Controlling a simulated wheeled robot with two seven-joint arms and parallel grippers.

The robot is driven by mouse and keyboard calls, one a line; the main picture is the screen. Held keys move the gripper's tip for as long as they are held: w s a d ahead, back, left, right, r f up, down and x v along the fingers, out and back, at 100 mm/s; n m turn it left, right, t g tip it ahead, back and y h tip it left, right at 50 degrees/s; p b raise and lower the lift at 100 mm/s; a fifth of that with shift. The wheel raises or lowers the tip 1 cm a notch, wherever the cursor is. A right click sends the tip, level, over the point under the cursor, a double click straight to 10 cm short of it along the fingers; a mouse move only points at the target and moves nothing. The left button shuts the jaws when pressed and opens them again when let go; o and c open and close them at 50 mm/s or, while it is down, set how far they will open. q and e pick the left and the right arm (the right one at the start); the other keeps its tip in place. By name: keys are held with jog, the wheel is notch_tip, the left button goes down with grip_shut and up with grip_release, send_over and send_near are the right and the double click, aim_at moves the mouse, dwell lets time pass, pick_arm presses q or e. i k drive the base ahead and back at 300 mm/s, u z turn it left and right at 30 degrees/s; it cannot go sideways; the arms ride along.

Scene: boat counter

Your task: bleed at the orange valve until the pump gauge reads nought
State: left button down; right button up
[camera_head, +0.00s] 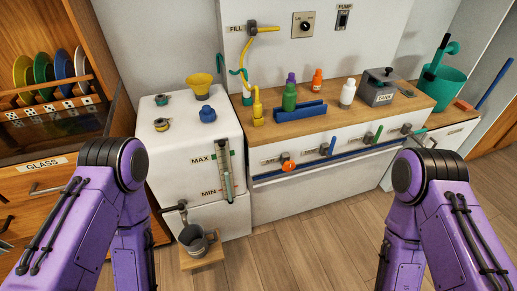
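A metal plate with a dark round dial or knob (303,25) is on the back wall, left of a switch (343,18) labelled PUMP. I cannot tell whether it is the pump gauge, and no reading is legible. My two purple arms come in from the left and right lower corners and bend downward. Both grippers are outside the picture.
A white tank (180,140) with a MAX/MIN level tube stands at the left. A grey mug (193,239) is on a small wooden stand below its tap. Bottles and a grey box (377,90) stand on the wooden counter. The middle floor is clear.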

aim_at(290, 166)
jog(key=u, duration=0.05)
jog(key=i, duration=0.95)
jog(key=z, duration=0.35)
